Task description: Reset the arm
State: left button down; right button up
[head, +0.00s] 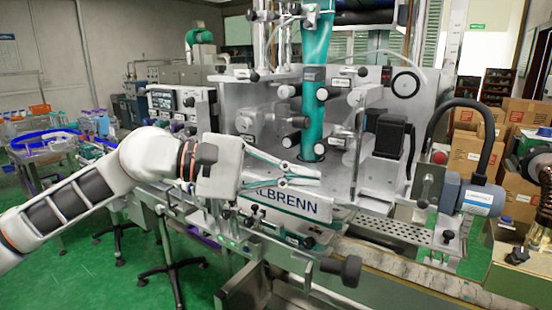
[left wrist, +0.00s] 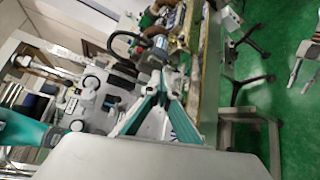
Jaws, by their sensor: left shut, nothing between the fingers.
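My left gripper (head: 319,179) reaches in from the left in the head view, in front of the sleeve applicator machine (head: 240,110). Its teal and grey fingers are shut and empty, close over the white panel lettered "LBRENN" (head: 290,203). Whether they touch the machine cannot be told. In the left wrist view the left fingers (left wrist: 165,75) converge, with the machine (left wrist: 95,90) behind them. A pale pronged part at the right edge of the left wrist view looks like my right gripper (left wrist: 297,72); its finger state is unclear.
A teal sleeve column (head: 315,80) stands in the machine. A blue-grey motor (head: 482,199) and a black knob (head: 350,270) stick out on the right and front. Cartons (head: 520,185) are stacked at right. A stool (head: 170,265) stands on the green floor at left.

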pick_arm(q)
jog(key=w+a+f+m+t+y, duration=0.15)
jog(key=a+f+m+t, duration=0.25)
jog(key=a+f+m, duration=0.5)
jog(key=w+a+f+m+t+y, duration=0.15)
jog(key=a+f+m+t, duration=0.35)
jog(key=f+m, duration=0.75)
jog(key=a+f+m+t+y, duration=0.2)
jog(key=a+f+m+t, duration=0.2)
jog(key=a+f+m, duration=0.65)
jog(key=s+a+f+n+g+y, duration=0.2)
jog(key=s+a+f+n+y, duration=0.15)
jog(key=s+f+n, duration=0.45)
jog(key=s+a+f+n+g+y, duration=0.1)
jog(key=s+a+f+n+y, duration=0.15)
jog(key=s+a+f, duration=0.6)
jog(key=s+a+f+n+g+y, duration=0.15)
jog(key=s+f+n, duration=0.45)
jog(key=f, duration=0.6)
jog(key=w+d+r+n, duration=0.1)
jog(key=d+n, duration=0.5)
jog(key=d, duration=0.7)
jog(key=shift+w, duration=0.5)
jog(key=shift+d, duration=0.1)
